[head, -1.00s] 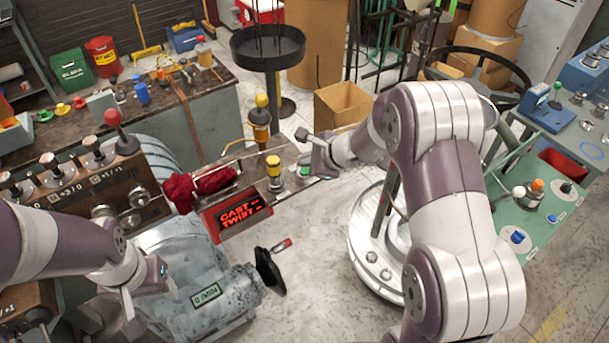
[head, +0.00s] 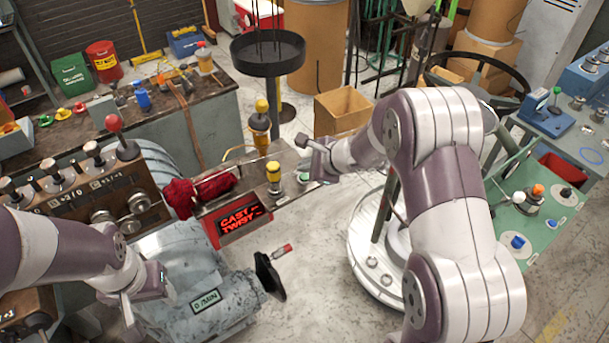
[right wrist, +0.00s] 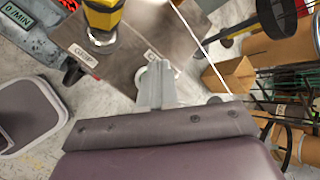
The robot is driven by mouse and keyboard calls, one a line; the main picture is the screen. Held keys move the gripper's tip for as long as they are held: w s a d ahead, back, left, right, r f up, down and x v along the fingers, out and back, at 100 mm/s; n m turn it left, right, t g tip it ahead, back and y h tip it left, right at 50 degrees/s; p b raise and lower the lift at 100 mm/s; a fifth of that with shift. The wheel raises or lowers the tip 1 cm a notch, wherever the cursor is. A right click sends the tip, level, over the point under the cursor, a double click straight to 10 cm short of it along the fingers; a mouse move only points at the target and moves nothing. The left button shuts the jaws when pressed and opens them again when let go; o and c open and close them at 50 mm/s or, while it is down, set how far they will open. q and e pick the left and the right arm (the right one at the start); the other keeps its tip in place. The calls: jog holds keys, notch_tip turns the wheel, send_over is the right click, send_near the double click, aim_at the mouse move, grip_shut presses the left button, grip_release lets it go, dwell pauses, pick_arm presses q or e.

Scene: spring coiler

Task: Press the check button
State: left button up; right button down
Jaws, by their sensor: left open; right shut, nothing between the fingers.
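A small greenish button (head: 304,177) sits on the grey metal plate beside the yellow-and-black knob (head: 274,176). My right gripper (head: 308,150) is shut and empty, above the right end of this plate. In the right wrist view its closed fingers (right wrist: 155,85) point at the plate. A pale round part (right wrist: 146,74) shows at their tips, partly covered. A partly hidden label starting with C (right wrist: 155,56) lies just beyond; I cannot tell whether the fingers touch a button. My left gripper (head: 143,297) is open and empty at the lower left, near the grey motor housing.
A red-lit display (head: 239,220) reads "CAST" and "TWIST". A red cloth (head: 198,190) lies left of the knob. A lever panel (head: 85,195) stands at left. A cardboard box (head: 341,106) stands behind the plate, and a green panel (head: 535,200) at right.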

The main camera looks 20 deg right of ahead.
aim_at(307, 178)
jog(key=shift+f, duration=0.15)
dwell(0.8)
jog(key=shift+f+b, duration=0.3)
jog(key=shift+b, duration=0.35)
jog(key=shift+f+b, duration=0.4)
jog(key=shift+b, duration=0.1)
dwell(0.3)
jog(key=shift+r, duration=0.1)
jog(key=shift+r+p, duration=0.55)
jog(key=shift+r, duration=0.2)
jog(key=shift+r, duration=0.1)
notch_tip(307, 178, up, 5)
jog(key=p, duration=0.4)
dwell(0.3)
